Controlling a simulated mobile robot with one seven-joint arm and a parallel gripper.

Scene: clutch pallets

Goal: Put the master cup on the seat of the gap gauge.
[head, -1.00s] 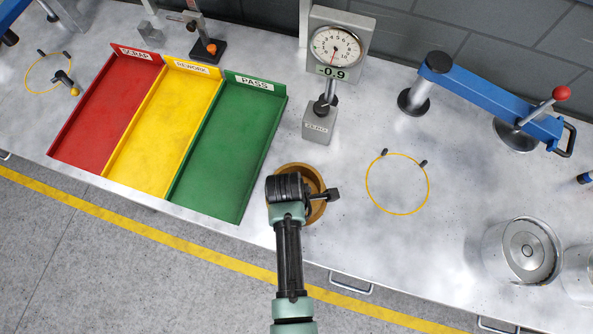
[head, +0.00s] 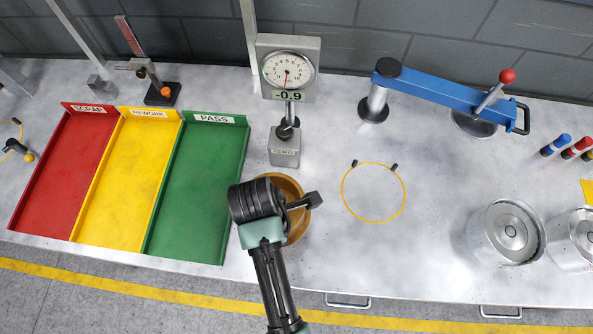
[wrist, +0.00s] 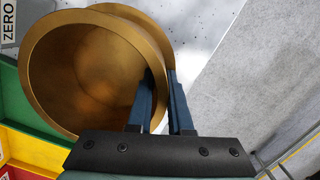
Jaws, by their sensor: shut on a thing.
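The master cup (head: 298,228) is a round brass-gold cup, held in front of the dial gauge. In the wrist view the cup (wrist: 60,75) is tilted, with its open mouth facing the camera. My gripper (wrist: 166,80) is shut on the cup's wall, one dark blue finger over the mouth side and one outside. In the head view my black wrist covers the cup's left part. The gap gauge (head: 289,70) is a grey dial gauge reading -0.9, above a grey block labelled ZERO (head: 284,150). The cup is just on the near side of that block. Its height above the bench cannot be told.
Red SCRAP (head: 65,175), yellow REWORK (head: 125,180) and green PASS (head: 200,185) trays lie left. A yellow ring (head: 373,221) lies right of the cup. A blue arm fixture (head: 440,92) stands behind; metal canisters (head: 508,232) stand at right. The bench between is clear.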

